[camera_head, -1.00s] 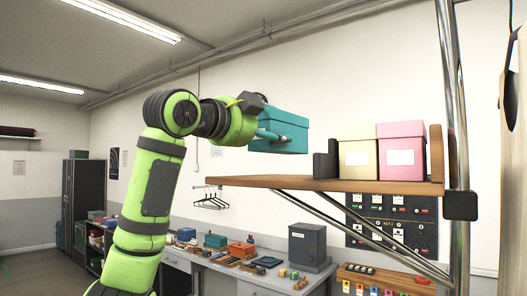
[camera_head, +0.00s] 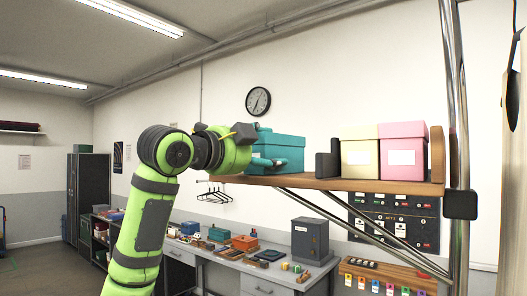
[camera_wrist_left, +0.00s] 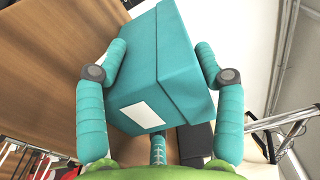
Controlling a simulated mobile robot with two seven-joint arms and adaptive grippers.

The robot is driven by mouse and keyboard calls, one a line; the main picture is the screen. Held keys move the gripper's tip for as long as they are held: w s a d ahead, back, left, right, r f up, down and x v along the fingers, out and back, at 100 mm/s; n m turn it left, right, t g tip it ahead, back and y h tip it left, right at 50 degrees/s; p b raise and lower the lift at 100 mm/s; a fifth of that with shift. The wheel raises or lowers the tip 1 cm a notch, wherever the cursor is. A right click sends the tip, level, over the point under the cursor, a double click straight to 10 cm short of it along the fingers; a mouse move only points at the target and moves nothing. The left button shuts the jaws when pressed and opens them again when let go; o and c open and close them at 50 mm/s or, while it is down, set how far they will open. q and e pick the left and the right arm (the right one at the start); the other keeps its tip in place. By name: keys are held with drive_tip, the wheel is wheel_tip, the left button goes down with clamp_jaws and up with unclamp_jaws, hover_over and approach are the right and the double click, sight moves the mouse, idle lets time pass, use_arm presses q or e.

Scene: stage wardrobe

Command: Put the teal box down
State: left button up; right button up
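The teal box (camera_head: 283,146) is at the left end of the wooden shelf (camera_head: 330,184). It looks upright, at or just above the board; I cannot tell whether it fully rests on it. My left gripper (camera_head: 268,161) reaches it from the left, a teal finger across its near side. In the left wrist view, the box (camera_wrist_left: 165,60) with its white label fills the space between the two side fingers of the gripper (camera_wrist_left: 160,50). Their tips appear to press its sides. A third finger is low, by the labelled face. My right gripper is out of view.
A dark bookend (camera_head: 327,165) stands right of the teal box, then a yellow box (camera_head: 360,158) and a pink box (camera_head: 403,157). A metal post (camera_head: 457,120) rises at the shelf's right end. A grey workbench (camera_head: 250,270) with small items is below.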

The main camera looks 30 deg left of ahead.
use_arm(q)
drive_tip(key=o, duration=0.4)
drive_tip(key=shift+o, duration=0.2)
drive_tip(key=shift+w+a+f, duration=0.1)
drive_tip(key=shift+w, duration=0.05)
drive_tip(key=shift+r, duration=0.3)
drive_tip(key=s+b, duration=0.2)
drive_tip(key=s, duration=0.1)
drive_tip(key=s+b, duration=0.1)
drive_tip(key=shift+s+a+f, duration=0.15)
drive_tip(key=shift+a+f, duration=0.2)
drive_tip(key=shift+f, duration=0.05)
drive_tip(key=s+a+b, duration=0.1)
drive_tip(key=s+b, duration=0.2)
drive_tip(key=s, duration=0.4)
drive_tip(key=shift+s+a+r, duration=0.2)
drive_tip(key=shift+s, duration=0.1)
